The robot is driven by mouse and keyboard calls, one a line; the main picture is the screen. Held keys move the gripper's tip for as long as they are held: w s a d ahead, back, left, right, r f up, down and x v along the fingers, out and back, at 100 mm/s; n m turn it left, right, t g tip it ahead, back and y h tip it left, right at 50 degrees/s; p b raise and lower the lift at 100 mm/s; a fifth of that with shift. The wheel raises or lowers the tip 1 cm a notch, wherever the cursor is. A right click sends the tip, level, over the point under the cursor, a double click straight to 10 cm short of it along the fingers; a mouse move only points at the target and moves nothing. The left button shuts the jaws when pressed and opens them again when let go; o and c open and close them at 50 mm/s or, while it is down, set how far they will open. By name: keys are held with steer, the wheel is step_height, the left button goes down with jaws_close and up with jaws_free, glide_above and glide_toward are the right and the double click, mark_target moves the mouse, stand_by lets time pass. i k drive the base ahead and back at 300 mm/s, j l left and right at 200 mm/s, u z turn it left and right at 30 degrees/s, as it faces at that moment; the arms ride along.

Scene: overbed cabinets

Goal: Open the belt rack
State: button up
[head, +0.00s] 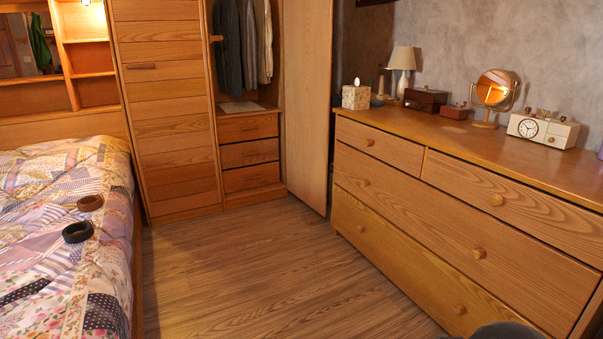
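A wooden wardrobe (170,140) stands at the back. Its right door (307,100) is swung open, and clothes (242,45) hang inside above several small drawers (249,155). I cannot make out a belt rack in the head view; part of the wardrobe's inside is hidden by its left door and the upper picture edge. Two dark rolled rings that look like coiled belts, one brown (90,203) and one black (77,232), lie on the bed. My gripper is not in view.
The bed (60,265) with a patchwork cover fills the left side. A long dresser (455,235) stands at the right, with a lamp, mirror, clock and boxes on top. The wooden floor (240,270) between them is clear up to the wardrobe.

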mark_target(216, 38)
steer(key=i+j+u, duration=0.1)
steer(key=i+u, duration=0.35)
steer(key=i, duration=0.3)
steer(key=i+l+u, duration=0.2)
steer(key=i+u, duration=0.3)
steer(key=i, duration=0.25)
